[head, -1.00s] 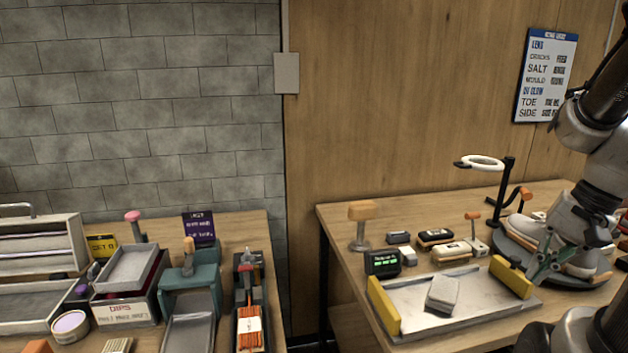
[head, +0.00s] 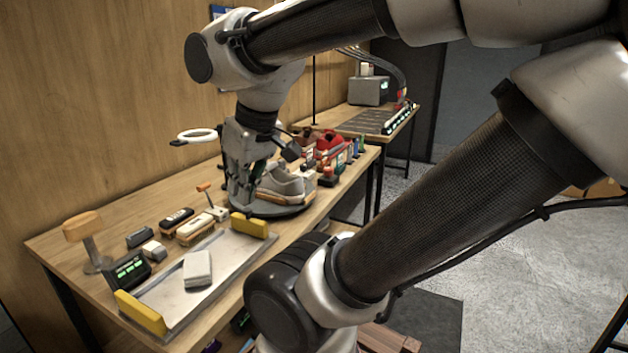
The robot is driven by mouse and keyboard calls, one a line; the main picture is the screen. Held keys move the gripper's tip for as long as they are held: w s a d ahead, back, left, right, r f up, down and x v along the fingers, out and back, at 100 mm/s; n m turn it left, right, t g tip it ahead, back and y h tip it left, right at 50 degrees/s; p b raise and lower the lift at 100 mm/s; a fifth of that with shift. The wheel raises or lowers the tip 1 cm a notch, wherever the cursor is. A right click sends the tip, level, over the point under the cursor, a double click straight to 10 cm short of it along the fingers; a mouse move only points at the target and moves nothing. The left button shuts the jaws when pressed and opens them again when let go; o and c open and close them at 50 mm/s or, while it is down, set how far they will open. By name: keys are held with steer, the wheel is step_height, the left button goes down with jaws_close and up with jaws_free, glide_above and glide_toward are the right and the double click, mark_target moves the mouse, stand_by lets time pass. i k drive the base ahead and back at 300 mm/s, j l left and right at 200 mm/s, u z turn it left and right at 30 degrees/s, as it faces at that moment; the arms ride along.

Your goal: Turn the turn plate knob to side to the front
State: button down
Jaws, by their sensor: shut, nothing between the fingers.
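The dark round turn plate (head: 284,212) stands on the wooden bench in the head view, with grey-white sneakers (head: 282,183) on it. My gripper (head: 243,203) points down at the plate's left edge, close beside the sneakers. Its fingers look shut, with nothing seen between them. The plate's knob cannot be made out; the gripper may cover it. I cannot tell whether the fingertips touch the plate or its knob.
A metal tray (head: 216,262) with yellow end blocks and a pale block (head: 197,268) lies in front of the plate. Brushes (head: 196,225) lie behind the tray. A white ring lamp (head: 197,135) is behind the gripper. Red-topped items (head: 329,140) stand right of the plate.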

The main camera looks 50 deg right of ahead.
mark_target(328, 171)
steer(key=z, duration=1.6)
